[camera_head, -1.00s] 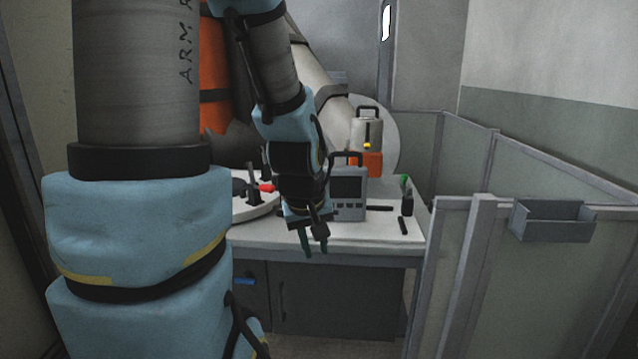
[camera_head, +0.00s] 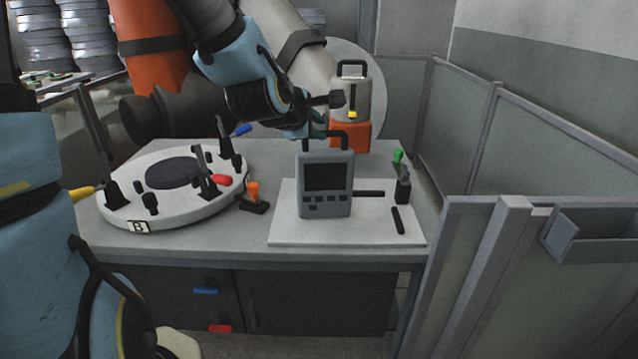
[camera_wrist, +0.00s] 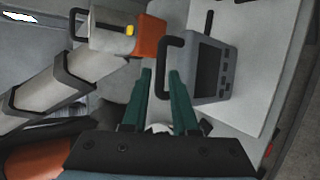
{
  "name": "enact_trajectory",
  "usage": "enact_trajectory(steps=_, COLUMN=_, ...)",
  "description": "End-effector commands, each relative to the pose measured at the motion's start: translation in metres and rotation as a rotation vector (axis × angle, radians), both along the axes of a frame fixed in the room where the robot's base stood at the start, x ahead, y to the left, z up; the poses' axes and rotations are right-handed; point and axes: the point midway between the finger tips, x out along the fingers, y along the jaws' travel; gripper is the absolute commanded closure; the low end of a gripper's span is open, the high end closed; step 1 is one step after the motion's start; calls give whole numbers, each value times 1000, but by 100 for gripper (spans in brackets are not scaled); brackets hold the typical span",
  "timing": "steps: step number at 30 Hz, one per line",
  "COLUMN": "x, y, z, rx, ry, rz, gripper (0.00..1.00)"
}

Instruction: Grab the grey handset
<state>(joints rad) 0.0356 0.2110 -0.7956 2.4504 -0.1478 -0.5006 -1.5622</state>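The grey handset (camera_head: 325,185) stands upright on a white mat, with a dark screen, buttons and a black loop handle on top. In the wrist view the handset (camera_wrist: 211,71) is just right of my gripper's fingers. My gripper (camera_head: 318,124) is at the handle's upper side, seen in the head view. In the wrist view its two green fingers (camera_wrist: 160,75) are apart, and the handle's outer bar appears in or over the gap between them. I cannot tell whether the fingers touch it. Nothing is gripped.
A cylindrical container on an orange base (camera_head: 350,133) stands behind the handset. A round white mould (camera_head: 170,205) with clamps lies to the left. A dark tool with a green top (camera_head: 402,182) and black bars are right of the handset. Grey partitions (camera_head: 560,130) edge the right side.

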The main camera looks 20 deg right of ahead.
Motion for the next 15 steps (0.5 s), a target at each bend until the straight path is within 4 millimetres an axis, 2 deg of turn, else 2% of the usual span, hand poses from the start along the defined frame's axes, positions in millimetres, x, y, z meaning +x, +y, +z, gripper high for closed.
enact_trajectory(steps=15, x=23, y=-27, z=-22, rx=4, ry=5, rz=-1, gripper=73)
